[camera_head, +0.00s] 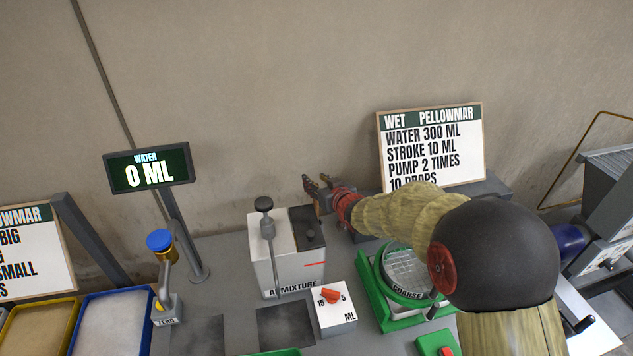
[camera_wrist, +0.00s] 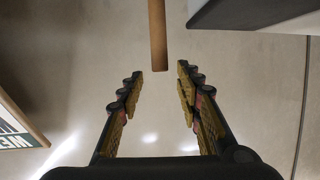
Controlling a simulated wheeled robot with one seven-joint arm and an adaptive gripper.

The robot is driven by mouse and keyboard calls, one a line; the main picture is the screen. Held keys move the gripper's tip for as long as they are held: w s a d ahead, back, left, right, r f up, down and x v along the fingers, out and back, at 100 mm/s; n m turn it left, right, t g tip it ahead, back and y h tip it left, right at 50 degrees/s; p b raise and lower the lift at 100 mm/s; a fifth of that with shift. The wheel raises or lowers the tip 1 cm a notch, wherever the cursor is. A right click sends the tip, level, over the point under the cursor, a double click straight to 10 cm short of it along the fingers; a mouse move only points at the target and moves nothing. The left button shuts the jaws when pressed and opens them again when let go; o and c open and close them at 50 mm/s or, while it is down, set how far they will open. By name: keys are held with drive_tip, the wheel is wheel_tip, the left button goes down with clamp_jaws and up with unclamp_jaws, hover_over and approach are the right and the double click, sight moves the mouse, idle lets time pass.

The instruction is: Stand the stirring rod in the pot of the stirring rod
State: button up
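A plain wooden rod (camera_wrist: 158,36), which looks like the stirring rod, enters from the top edge of the wrist view. Its free end shows at the level of my fingertips, in line with the gap between them. I cannot tell how far in front of them it lies. My gripper (camera_wrist: 160,78) is open, with its two fingers apart and nothing between them touching. In the head view, my gripper (camera_head: 318,188) is near the wall, just behind and right of the admixture dispenser (camera_head: 268,265).
The recipe sign (camera_head: 432,145) stands right of my gripper, and its wooden-framed edge shows in the wrist view (camera_wrist: 22,122). The dial box (camera_head: 336,308) and green-framed sieve (camera_head: 372,290) are in front. A water display (camera_head: 148,168) stands left. Blue and yellow trays sit lower left.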

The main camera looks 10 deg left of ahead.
drive_tip(key=shift+s+d, duration=0.1)
drive_tip(key=v, duration=1.1)
drive_tip(key=shift+s+d+r, duration=0.2)
drive_tip(key=shift+s+d, duration=0.05)
idle(0.5)
drive_tip(key=s+d+f+m+g+h, duration=0.1)
drive_tip(key=s+d+f+g+h, duration=0.2)
drive_tip(key=d, duration=0.4)
drive_tip(key=s+d+f+m+g+h, duration=0.1)
drive_tip(key=s+d+f+h, duration=0.3)
drive_tip(key=s+d+f, duration=0.2)
drive_tip(key=s+d+r+m, duration=0.1)
drive_tip(key=s+d+r, duration=0.4)
drive_tip(key=s, duration=0.3)
drive_tip(key=s+d+r+m+g, duration=0.1)
drive_tip(key=s+d+r+m, duration=0.1)
drive_tip(key=s+d+r, duration=0.3)
drive_tip(key=s+d+r+m+h, duration=0.1)
drive_tip(key=s+d+r, duration=0.4)
drive_tip(key=s, duration=0.7)
drive_tip(key=shift+d+m+g, duration=0.2)
drive_tip(key=shift+m+g, duration=0.2)
drive_tip(key=shift+m, duration=0.1)
